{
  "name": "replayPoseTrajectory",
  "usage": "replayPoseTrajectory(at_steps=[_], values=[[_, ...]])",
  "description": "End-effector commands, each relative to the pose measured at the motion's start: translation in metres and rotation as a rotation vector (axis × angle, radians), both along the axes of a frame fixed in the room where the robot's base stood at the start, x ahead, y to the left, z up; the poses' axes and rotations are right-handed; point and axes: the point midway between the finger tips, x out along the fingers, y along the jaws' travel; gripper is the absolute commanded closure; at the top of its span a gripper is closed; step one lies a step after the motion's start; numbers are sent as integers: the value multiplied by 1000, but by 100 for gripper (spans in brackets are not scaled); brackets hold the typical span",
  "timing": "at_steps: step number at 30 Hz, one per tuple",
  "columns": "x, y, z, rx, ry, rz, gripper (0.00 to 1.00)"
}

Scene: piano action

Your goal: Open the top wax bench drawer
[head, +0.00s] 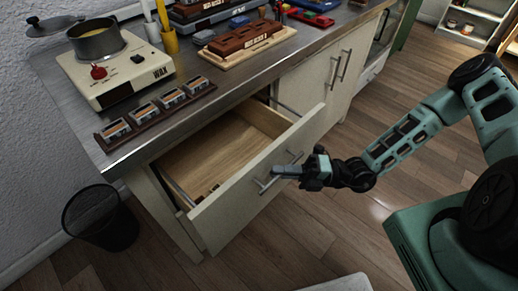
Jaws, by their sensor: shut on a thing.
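The top wax bench drawer (256,190) is pulled well out from under the grey worktop. A metal bar handle (263,184) is on the drawer front. My gripper (282,172) is at this handle, shut on it, with the arm reaching in from the right. The fingertips are small in the view and partly cover the handle.
The wax heater (118,68) with a pot stands on the worktop (70,90) above the drawer, beside a rack of small blocks (155,112). A black wire bin (100,215) stands on the floor at left. Cabinet doors (330,85) to the right are shut. Wooden floor before the drawer is clear.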

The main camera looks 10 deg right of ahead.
Motion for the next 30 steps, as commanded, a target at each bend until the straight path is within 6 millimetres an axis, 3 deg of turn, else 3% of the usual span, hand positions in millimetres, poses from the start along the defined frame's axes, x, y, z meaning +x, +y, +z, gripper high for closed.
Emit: replayPoseTrajectory(at_steps=[18,24,30], values=[[-140,-95,0,0,2,-3,100],[-173,-117,-1,0,1,-2,100],[-192,-130,0,0,-1,-1,100]])
